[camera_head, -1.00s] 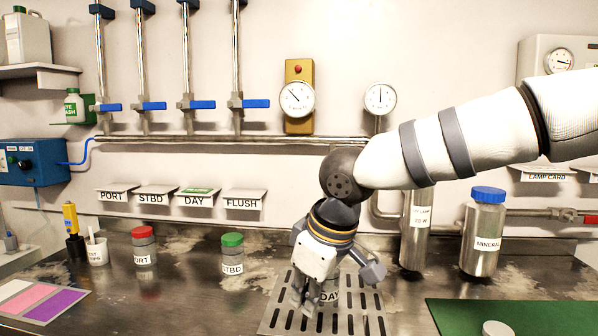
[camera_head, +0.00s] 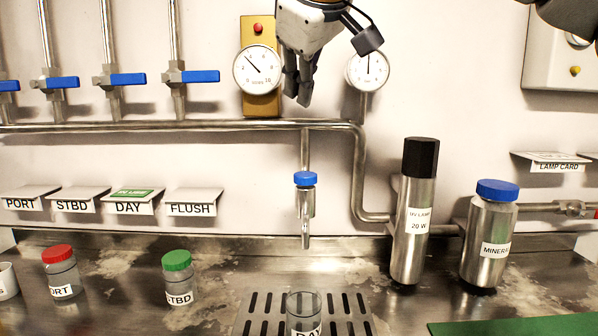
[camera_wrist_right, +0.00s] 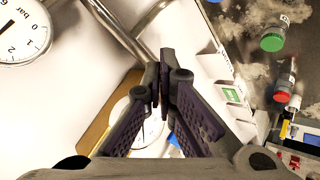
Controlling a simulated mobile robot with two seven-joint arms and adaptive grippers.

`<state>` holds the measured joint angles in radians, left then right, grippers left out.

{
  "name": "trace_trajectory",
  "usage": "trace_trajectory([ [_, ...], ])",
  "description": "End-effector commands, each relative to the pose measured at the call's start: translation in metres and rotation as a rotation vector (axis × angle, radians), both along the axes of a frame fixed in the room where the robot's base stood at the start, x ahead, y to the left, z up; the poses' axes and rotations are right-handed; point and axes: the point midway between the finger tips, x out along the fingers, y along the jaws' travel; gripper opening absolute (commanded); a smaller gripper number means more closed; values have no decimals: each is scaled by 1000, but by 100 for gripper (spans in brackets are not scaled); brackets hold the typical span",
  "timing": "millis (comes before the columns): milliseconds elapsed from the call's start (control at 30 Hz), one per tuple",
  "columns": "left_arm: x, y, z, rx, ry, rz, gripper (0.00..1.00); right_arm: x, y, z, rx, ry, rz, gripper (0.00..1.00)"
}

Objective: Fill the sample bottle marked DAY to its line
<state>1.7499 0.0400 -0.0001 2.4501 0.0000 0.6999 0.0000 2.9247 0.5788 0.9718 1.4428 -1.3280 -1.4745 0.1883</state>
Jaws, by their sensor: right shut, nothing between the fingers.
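The DAY bottle (camera_head: 304,312) is a clear, open-topped glass with a white label. It stands upright on the slotted drain grate (camera_head: 247,318), and the lower picture edge cuts it off. A steel sampling tap (camera_head: 306,208) with a blue knob hangs from the pipe above it. The spout end is apart from the bottle's rim. No stream shows, and I cannot tell the liquid level or see a line. My right gripper (camera_head: 300,100) is shut and empty, high above the tap, in front of the wall. Its shut fingers also show in the right wrist view (camera_wrist_right: 163,92). My left gripper is not in view.
The red-capped PORT bottle (camera_head: 62,274) and green-capped STBD bottle (camera_head: 178,279) stand on the left counter. Gauges (camera_head: 257,71) and blue-handled valves (camera_head: 192,77) line the wall.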

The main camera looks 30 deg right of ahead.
Motion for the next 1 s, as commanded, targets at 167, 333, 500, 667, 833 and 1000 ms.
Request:
trace_trajectory([
  [167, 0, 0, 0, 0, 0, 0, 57, 0, 0, -3, 1, 2, 1, 0],
  [333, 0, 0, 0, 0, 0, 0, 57, 0, 0, -22, 0, 5, 4, 0],
  [500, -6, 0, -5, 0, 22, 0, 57, 4, 0, -53, 1, 12, 4, 0],
  [667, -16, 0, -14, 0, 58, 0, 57, 2, 0, -73, -3, 9, 3, 0],
  [833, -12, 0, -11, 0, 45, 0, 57, 0, 0, -83, -1, 0, 2, 0],
  [1000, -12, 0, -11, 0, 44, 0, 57, 0, 0, -89, 0, 0, 2, 0],
])
